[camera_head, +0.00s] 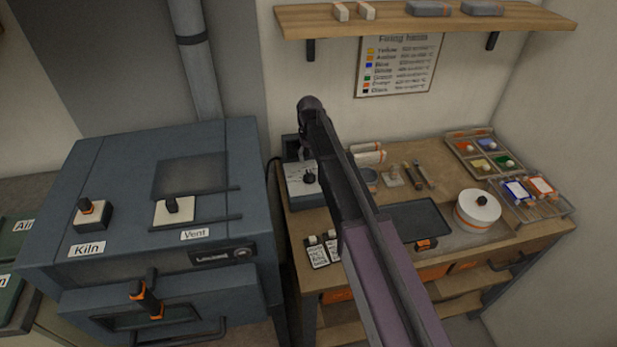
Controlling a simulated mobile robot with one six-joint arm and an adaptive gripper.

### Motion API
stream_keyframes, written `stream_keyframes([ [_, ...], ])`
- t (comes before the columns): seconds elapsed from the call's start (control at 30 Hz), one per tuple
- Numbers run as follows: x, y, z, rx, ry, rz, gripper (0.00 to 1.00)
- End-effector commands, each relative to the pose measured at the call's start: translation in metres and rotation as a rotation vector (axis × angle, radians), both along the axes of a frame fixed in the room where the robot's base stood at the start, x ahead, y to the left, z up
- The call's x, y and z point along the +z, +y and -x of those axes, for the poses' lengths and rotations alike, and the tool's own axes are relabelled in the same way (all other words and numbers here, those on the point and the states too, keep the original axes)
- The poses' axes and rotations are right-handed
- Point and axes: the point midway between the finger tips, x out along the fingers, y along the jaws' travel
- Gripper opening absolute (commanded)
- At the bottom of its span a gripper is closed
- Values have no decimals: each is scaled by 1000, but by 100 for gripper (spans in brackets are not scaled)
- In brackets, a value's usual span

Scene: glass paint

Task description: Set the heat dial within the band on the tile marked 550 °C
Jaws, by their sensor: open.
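A grey control box (291,190) with a pale top plate and a black knob (309,178) stands at the left end of the wooden bench. The knob looks like the heat dial. Its setting and the plate's markings are too small to read, and I cannot make out a tile marked 550 °C. My gripper (306,152) is at the far end of my dark arm, just behind and above the box. It is open and appears apart from the knob. My arm partly hides it, and the fingertips are not distinct.
The blue-grey kiln (120,165) stands left of the bench (440,160), with its own knobs and door handle. A white lidded pot (477,212), dark tray (415,218), paint trays (480,150) and small lettered tiles (318,253) occupy the bench. A shelf (430,24) and firing chart (398,65) are behind.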

Motion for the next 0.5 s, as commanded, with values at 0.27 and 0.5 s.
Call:
stream_keyframes([
  [0.27, -26, 1, 0, 1, 0, 0, 60],
  [0.5, -44, 1, 0, 1, 0, 0, 60],
])
